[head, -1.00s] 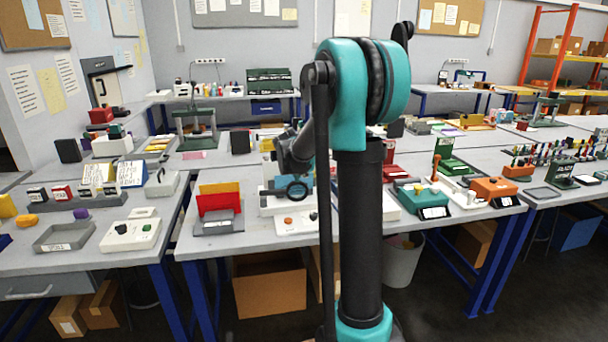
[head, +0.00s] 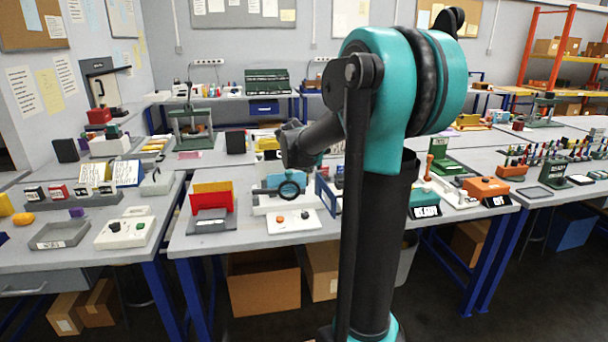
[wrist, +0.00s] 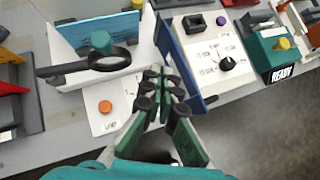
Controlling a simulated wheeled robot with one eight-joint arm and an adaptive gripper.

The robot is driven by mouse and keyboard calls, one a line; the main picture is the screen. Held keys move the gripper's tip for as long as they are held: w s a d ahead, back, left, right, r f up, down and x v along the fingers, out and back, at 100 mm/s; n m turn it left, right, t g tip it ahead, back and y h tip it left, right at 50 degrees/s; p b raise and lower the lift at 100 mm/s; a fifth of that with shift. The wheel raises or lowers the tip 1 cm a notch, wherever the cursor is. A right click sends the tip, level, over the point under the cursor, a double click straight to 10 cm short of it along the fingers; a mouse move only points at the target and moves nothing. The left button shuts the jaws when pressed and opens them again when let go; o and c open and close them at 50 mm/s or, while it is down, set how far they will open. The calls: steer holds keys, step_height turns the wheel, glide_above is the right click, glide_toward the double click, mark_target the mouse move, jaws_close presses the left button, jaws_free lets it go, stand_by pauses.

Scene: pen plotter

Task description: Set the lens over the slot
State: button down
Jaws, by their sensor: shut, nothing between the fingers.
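The lens is a black ring (wrist: 113,58) on a dark flat arm that reaches left, with a teal knob (wrist: 101,41) at the ring. It also shows in the head view as a dark ring (head: 289,190). It stands over a white station with an upright blue panel (wrist: 120,29) behind it. I cannot make out the slot. My gripper (wrist: 158,82) has green fingers with dark joints, shut and empty. In the wrist view its tips are to the right of and below the ring, apart from it. In the head view the gripper is not discernible.
An orange button (wrist: 105,107) sits on the white base before the lens. A blue upright plate (wrist: 181,62) stands close right of my fingers, beside a white panel with a black dial (wrist: 226,64). A red and yellow holder (head: 212,198) stands left. The table's front edge is close.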

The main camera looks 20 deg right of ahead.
step_height(320, 180, up, 2)
steer(key=s, duration=0.2)
steer(key=m+t+y, duration=0.1)
steer(key=m+y, duration=0.6)
steer(key=m, duration=1.9)
glide_toward(290, 178)
step_height(290, 178, down, 4)
steer(key=w, duration=0.2)
steer(key=shift+w+a, duration=0.45)
steer(key=shift+w, duration=0.25)
